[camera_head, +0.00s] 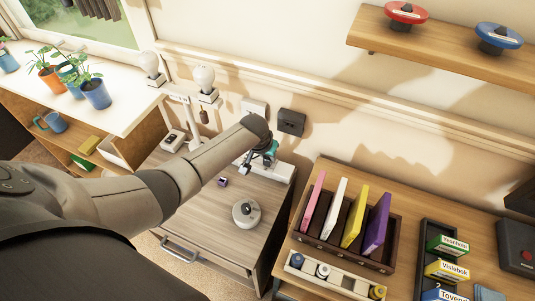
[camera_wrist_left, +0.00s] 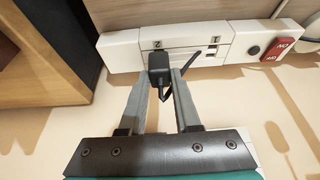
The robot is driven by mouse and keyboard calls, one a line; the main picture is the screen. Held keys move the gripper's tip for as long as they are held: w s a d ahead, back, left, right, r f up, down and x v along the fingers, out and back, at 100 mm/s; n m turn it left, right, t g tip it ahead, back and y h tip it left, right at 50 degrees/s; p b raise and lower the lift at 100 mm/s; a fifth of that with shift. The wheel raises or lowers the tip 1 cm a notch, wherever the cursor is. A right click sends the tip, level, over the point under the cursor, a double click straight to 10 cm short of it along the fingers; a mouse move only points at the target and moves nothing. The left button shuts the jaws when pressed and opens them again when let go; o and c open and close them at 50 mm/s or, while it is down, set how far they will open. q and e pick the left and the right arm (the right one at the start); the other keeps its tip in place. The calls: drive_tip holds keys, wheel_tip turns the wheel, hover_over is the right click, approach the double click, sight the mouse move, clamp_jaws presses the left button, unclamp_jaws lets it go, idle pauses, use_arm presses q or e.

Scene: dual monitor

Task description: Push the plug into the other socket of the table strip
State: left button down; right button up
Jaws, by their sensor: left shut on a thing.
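The white table strip (camera_wrist_left: 125,48) runs across the top of the left wrist view, with socket areas marked 2 and 1 and a red switch (camera_wrist_left: 278,48). In the head view the strip (camera_head: 281,172) lies at the back of the wooden cabinet top, against the wall. My left gripper (camera_wrist_left: 160,75) is shut on the black plug (camera_wrist_left: 158,66), which stands in front of the area marked 2. I cannot tell how deep the plug sits. In the head view my left gripper (camera_head: 262,158) is at the strip, partly hidden by my arm.
A round grey device (camera_head: 247,213) and a small purple item (camera_head: 222,182) lie on the cabinet top. A black wall box (camera_head: 291,122) is above the strip. At right, a wooden rack (camera_head: 300,236) holds several coloured slabs.

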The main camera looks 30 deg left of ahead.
use_arm(q)
drive_tip(key=shift+f+b, duration=0.3)
drive_tip(key=shift+f, duration=0.15)
drive_tip(key=c, duration=0.5)
unclamp_jaws()
drive_tip(key=shift+c, duration=0.2)
drive_tip(key=shift+s+r+p, duration=0.2)
drive_tip(key=shift+r+p, duration=0.25)
drive_tip(key=shift+r, duration=0.15)
drive_tip(key=p+v, duration=0.5)
drive_tip(key=v, duration=0.9)
drive_tip(key=shift+p, duration=0.35)
drive_tip(key=shift+s, duration=0.1)
drive_tip(key=shift+d, duration=0.1)
